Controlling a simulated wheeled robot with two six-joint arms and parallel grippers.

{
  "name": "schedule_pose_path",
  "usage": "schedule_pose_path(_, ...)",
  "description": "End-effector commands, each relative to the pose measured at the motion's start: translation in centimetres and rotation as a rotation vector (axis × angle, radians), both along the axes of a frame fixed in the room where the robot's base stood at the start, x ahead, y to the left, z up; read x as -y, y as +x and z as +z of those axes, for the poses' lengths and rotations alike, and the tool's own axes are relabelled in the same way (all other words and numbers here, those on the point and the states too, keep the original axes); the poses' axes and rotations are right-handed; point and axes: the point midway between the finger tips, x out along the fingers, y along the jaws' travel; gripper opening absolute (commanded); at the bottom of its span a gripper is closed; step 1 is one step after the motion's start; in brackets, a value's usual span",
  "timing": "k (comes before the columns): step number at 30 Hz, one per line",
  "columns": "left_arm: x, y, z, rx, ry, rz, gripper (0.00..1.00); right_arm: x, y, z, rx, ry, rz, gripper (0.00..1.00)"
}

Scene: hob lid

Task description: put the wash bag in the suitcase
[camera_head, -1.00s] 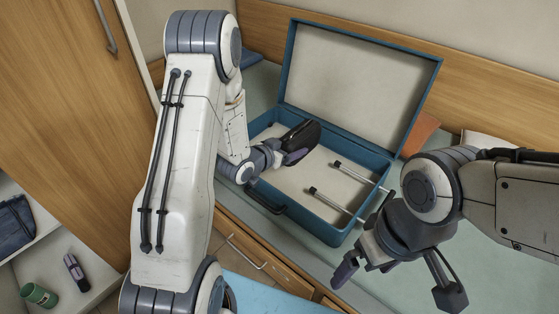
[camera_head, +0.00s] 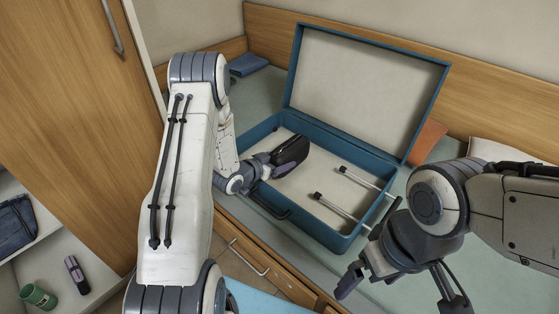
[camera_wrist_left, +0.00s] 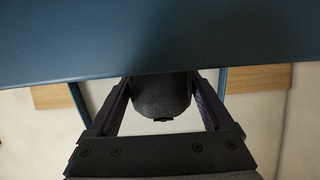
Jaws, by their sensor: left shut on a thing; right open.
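The open blue suitcase (camera_head: 349,238) lies on the bed with its lid (camera_head: 365,85) raised at the back. My left gripper (camera_head: 287,160) is shut on a dark rounded wash bag (camera_head: 292,147). It holds the bag over the left part of the suitcase's inside; whether the bag touches the floor of the case cannot be told. In the left wrist view, the bag (camera_wrist_left: 160,93) sits between the two fingers, and a blue part of the suitcase (camera_wrist_left: 160,40) fills the top. My right gripper (camera_head: 400,287) is open and empty, in front of the suitcase's right corner.
Two metal rods (camera_head: 342,207) lie in the right part of the suitcase. A folded blue item (camera_head: 248,64) and an orange item (camera_head: 427,141) lie on the bed. A shelf at left holds a navy bag (camera_head: 15,224), a green cup (camera_head: 38,296) and a dark bottle (camera_head: 76,273).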

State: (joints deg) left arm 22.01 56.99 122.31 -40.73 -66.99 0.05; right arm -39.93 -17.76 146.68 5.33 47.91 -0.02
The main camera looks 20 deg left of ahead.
Motion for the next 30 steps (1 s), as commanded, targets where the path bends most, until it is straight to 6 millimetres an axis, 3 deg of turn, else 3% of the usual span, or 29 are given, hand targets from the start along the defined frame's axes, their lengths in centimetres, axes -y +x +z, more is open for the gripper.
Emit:
schedule_pose_path(15,0.0,0.0,-1.1,0.003,0.0,0.0,0.0,0.0,0.0,-0.9,0.0,0.0,0.0,1.0)
schedule_pose_path(16,0.0,0.0,-1.2,-0.001,-0.001,0.0,0.88,0.0,0.0,-0.9,0.0,0.0,0.0,1.0)
schedule_pose_path(17,0.0,0.0,-1.2,-0.001,-0.001,0.0,1.0,0.0,0.0,-0.9,0.0,0.0,0.0,1.0)
schedule_pose_path(25,0.0,0.0,-1.0,0.0,0.0,0.0,1.0,0.0,0.0,-0.8,0.0,0.0,0.0,1.0)
schedule_pose_path(30,0.0,0.0,0.8,0.001,0.0,0.001,1.0,0.0,0.0,0.6,0.0,0.0,0.0,1.0)
